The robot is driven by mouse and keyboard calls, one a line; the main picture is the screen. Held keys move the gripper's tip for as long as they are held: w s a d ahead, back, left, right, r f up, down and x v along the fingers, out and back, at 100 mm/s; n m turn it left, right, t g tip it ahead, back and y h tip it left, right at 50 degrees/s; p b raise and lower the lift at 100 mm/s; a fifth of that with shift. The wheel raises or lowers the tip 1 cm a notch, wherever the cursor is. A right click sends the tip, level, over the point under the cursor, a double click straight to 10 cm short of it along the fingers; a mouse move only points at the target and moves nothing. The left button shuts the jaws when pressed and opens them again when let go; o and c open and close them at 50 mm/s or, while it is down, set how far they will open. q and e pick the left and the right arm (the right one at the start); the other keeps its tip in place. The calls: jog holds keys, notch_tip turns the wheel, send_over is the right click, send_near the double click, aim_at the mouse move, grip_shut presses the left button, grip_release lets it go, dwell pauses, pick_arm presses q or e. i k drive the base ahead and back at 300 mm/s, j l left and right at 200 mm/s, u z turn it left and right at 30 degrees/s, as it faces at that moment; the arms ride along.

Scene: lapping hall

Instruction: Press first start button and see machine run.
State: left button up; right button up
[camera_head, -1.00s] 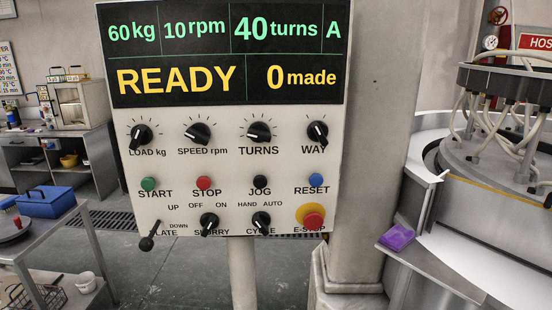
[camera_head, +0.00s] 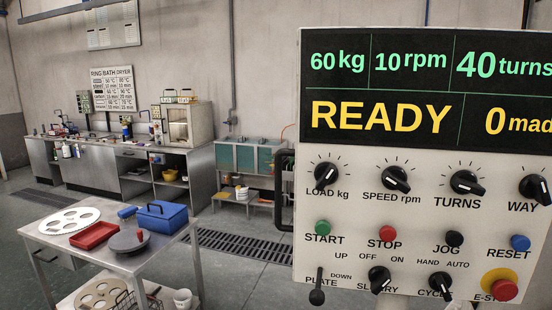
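The control panel (camera_head: 345,225) fills the right side of the head view, its right edge cut off. Its display (camera_head: 420,90) reads 60 kg, 10 rpm, 40 turns, READY and 0 made. The green START button (camera_head: 323,228) is at the panel's left, beside the red STOP button (camera_head: 387,233). The black JOG button (camera_head: 454,238) and blue RESET button (camera_head: 520,243) are further right. The plate lever (camera_head: 317,290) points up. Neither gripper can be made out. A small pale shape shows at the bottom edge by the CYCLE knob; I cannot tell what it is.
A steel table (camera_head: 140,262) at left holds a red tray (camera_head: 93,235), a blue box (camera_head: 161,217) and round plates. Benches (camera_head: 115,165) and a teal-fronted unit (camera_head: 245,158) line the back wall. Open floor with a drain grate (camera_head: 235,243) lies between.

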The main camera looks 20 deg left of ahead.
aim_at(322, 229)
jog(key=k+j+z, duration=0.1)
jog(key=j+z, duration=0.25)
jog(key=j, duration=1.3)
